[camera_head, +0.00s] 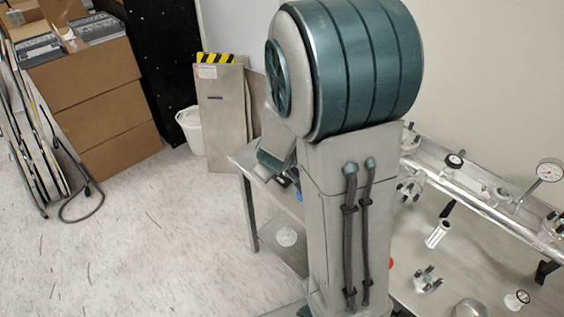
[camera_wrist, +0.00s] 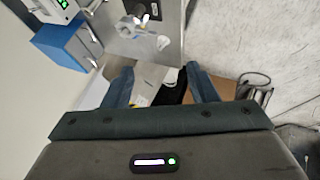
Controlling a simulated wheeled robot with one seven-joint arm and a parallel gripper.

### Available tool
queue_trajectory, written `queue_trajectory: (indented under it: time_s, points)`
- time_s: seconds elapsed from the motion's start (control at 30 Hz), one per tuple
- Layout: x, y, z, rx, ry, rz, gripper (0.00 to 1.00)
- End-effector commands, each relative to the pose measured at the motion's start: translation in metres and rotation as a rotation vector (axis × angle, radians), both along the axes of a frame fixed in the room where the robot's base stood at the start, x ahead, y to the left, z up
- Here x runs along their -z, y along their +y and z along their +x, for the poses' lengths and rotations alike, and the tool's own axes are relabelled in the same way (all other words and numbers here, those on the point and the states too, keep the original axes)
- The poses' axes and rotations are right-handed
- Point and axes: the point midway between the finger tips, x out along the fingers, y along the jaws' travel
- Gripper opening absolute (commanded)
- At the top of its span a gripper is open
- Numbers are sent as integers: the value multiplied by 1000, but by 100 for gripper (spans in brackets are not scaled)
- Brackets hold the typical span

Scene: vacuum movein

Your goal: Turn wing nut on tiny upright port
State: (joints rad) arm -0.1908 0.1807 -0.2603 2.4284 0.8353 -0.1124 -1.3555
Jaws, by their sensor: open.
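Several small metal vacuum fittings with dark-tipped studs or wing nuts stand along the bench at right in the head view, including one flange fitting (camera_head: 427,281) on the bench top. I cannot tell which one is the tiny upright port. In the wrist view, a small pale fitting (camera_wrist: 130,28) with a dark part above it sits on a grey surface beyond my fingers. My gripper (camera_wrist: 159,70) is open, its two blue-grey fingers apart with nothing between them. It is clear of the fittings. My arm hides much of the bench's left part in the head view.
The metal bench (camera_head: 462,277) carries a long tube (camera_head: 470,195), a pressure gauge (camera_head: 548,170) and loose parts. Cardboard boxes (camera_head: 95,95), a white bucket (camera_head: 190,130) and leaning panels (camera_head: 222,115) stand behind. The floor at left is mostly open. A blue box (camera_wrist: 68,42) shows in the wrist view.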

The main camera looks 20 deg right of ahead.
Motion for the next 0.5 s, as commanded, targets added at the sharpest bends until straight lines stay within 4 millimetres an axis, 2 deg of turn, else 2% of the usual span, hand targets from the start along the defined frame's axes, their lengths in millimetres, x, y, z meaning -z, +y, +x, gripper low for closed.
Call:
queue_trajectory:
  time_s: [0.1, 0.2, 0.37, 0.5]
  points:
    - [14, -17, 2, 4, 25, -101, 53]
    - [20, -26, 3, 4, 37, -148, 53]
    - [33, -32, 7, 5, 43, -165, 53]
    - [52, -38, 18, 6, 43, -163, 53]
